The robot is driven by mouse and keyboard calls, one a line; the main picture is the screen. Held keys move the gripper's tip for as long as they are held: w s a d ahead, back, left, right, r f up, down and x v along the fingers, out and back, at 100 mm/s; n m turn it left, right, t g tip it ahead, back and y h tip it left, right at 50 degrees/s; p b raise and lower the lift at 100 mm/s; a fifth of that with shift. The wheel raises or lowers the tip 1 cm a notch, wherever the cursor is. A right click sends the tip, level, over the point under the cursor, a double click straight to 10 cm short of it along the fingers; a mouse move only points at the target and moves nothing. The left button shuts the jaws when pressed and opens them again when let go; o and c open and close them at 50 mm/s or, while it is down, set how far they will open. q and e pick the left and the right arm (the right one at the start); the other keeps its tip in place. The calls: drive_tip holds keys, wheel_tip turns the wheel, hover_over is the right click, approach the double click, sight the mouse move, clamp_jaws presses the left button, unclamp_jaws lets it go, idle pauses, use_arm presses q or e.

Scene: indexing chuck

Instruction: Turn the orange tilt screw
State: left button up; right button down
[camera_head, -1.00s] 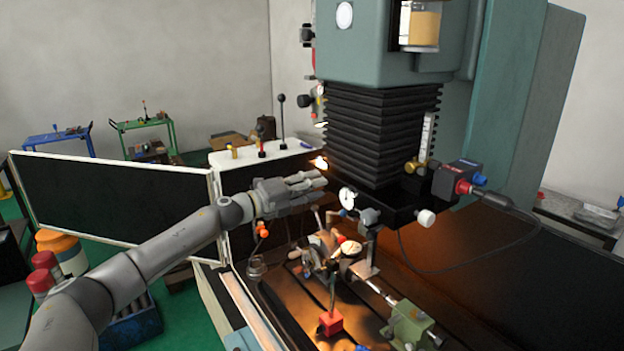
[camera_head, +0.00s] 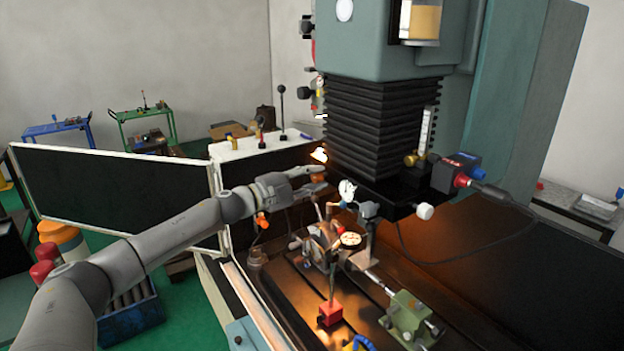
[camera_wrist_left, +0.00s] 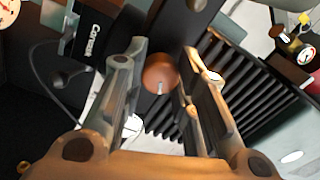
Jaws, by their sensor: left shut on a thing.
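The orange tilt screw shows as a round orange-brown knob (camera_wrist_left: 160,72) with a small pale pin, between the fingers of my left gripper (camera_wrist_left: 165,82) in the left wrist view. In the head view my left gripper (camera_head: 312,180) reaches in from the left beside the dark machine head, with its fingers on either side of the knob (camera_head: 318,178). It is shut on this knob. The fingers hide part of the knob in the head view. My right gripper is not in view.
The black bellows (camera_head: 375,130) rise behind. A lit lamp (camera_head: 319,154) sits just above the fingers.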

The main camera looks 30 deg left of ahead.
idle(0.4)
use_arm(q)
drive_tip(key=o, duration=1.1)
drive_tip(key=shift+a, duration=0.1)
drive_tip(key=shift+c, duration=0.2)
drive_tip(key=shift+s+a+f, duration=0.15)
drive_tip(key=shift+s, duration=0.35)
drive_tip(key=v, duration=1)
drive_tip(key=shift+s+a, duration=0.2)
drive_tip(key=shift+s, duration=0.15)
